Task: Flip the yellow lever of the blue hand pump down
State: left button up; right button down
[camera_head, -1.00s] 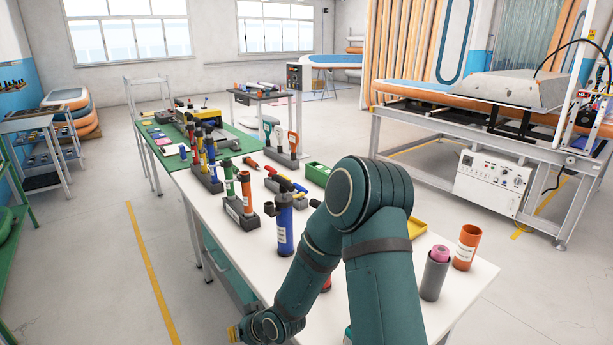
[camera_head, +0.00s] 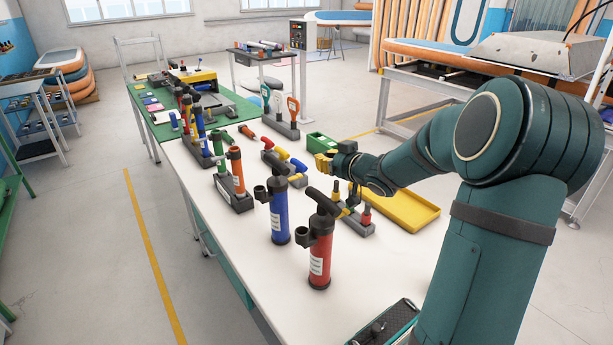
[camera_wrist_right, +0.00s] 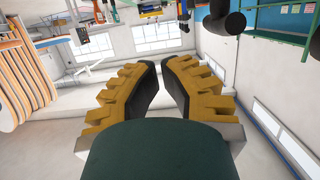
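The blue hand pump (camera_head: 280,216) stands upright on the white table, with a black handle on top and a dark fitting on its left side. My left gripper is not in view.
A red pump (camera_head: 320,250) stands just in front of the blue one. A rack with green and orange pumps (camera_head: 237,172) is behind it, and a yellow tray (camera_head: 400,208) lies to the right. A dark open case (camera_head: 385,325) is at the near edge. The table's left front is bare.

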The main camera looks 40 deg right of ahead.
jog(key=shift+s+a+f, duration=0.15)
jog(key=shift+f, duration=0.05)
dwell(0.3)
jog(key=b, duration=0.2)
send_over(294, 178)
jog(key=d, duration=0.3)
notch_tip(294, 178, down, 3)
jog(key=f, duration=0.1)
jog(key=s+f+b, duration=0.1)
jog(key=f, duration=0.1)
jog(key=shift+f+b, duration=0.25)
jog(key=shift+b, duration=0.05)
jog(key=shift+d, duration=0.1)
